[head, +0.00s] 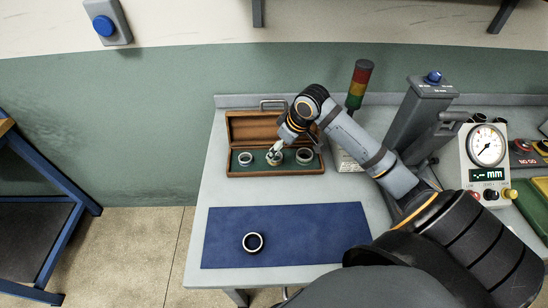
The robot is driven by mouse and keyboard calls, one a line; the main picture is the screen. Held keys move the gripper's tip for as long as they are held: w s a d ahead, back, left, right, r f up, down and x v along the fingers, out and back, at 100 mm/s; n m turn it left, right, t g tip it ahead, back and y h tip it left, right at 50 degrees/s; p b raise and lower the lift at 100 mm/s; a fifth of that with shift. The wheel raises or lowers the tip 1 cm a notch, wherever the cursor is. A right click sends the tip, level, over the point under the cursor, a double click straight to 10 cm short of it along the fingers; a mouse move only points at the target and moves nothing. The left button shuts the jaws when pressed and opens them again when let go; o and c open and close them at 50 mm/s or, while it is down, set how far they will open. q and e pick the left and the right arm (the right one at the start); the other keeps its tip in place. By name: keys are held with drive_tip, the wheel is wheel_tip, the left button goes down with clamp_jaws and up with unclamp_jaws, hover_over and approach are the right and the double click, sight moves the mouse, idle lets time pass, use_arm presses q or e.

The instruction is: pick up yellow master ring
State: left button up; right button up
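An open wooden case (236,172) with a green lining stands at the back of the table. It holds a pale ring (246,158) at the left and a grey ring (304,156) at the right. My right gripper (275,153) points down into the middle of the case, over a third ring (273,161) that it partly covers. This ring looks tan or yellowish, but it is too small to be sure. I cannot tell whether the fingers are closed on it. My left gripper is out of view.
A dark ring (253,242) lies on a blue mat (310,232) at the front of the table. A signal tower (358,85), a grey column (420,115) and a dial gauge unit (487,150) stand to the right. The mat is otherwise clear.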

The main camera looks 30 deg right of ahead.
drive_tip(key=shift+f, duration=0.2)
drive_tip(key=x, duration=0.4)
drive_tip(key=shift+w+f+p, duration=0.1)
drive_tip(key=shift+f+p, duration=0.2)
drive_tip(key=shift+f, duration=0.1)
drive_tip(key=shift+d, duration=0.1)
drive_tip(key=shift+c, duration=0.8)
drive_tip(key=c, duration=0.4)
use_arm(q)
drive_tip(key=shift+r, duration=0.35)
use_arm(e)
drive_tip(key=c, duration=0.8)
